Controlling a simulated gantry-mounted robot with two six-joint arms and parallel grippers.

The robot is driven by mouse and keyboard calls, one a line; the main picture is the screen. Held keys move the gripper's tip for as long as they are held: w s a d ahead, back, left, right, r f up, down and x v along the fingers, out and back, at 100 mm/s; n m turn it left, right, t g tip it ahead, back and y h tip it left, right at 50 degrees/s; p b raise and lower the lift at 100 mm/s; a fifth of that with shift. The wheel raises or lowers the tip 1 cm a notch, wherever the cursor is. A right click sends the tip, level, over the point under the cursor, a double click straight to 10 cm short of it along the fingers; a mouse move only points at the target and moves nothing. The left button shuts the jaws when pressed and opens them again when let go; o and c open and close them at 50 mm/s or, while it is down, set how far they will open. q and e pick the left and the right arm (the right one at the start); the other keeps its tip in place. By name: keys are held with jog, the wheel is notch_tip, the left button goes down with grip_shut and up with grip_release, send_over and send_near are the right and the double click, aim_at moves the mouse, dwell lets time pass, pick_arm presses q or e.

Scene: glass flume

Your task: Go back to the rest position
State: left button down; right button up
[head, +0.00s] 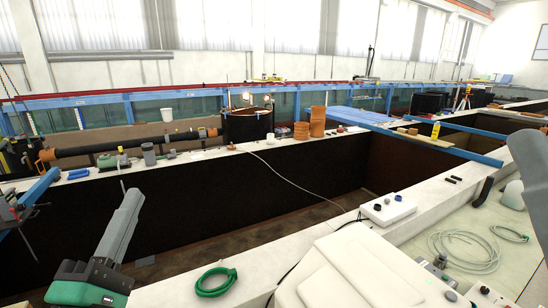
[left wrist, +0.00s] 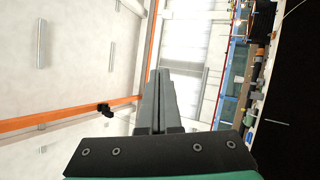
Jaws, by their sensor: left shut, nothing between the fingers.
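My left gripper (head: 134,196) is at the lower left of the head view, in front of the dark channel. Its grey fingers are closed together, point up, and hold nothing; its body is green and dark grey. In the left wrist view the closed fingers (left wrist: 158,76) point up the middle of the picture, with only the far hall around them. They touch nothing that I can see. My right gripper does not show in either view.
A pale wall top (head: 160,292) with a coiled green hose (head: 216,282) lies right of my left gripper. A white box with knobs (head: 388,209) stands farther right. Orange pots (head: 317,122), a black pipe (head: 115,146) and blue beams (head: 430,140) lie beyond. The dark channel is open.

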pick_arm(q)
jog(key=s+d+r+m+t+h, duration=0.35)
jog(key=s+r+m, duration=0.95)
jog(key=m, duration=0.5)
notch_tip(320, 180, up, 13)
jog(key=m+p, duration=0.1)
jog(key=p, duration=1.3)
jog(key=shift+a+r+m+t+y, duration=0.2)
jog(key=shift+m+t+y, duration=0.1)
jog(key=shift+t+y, duration=0.05)
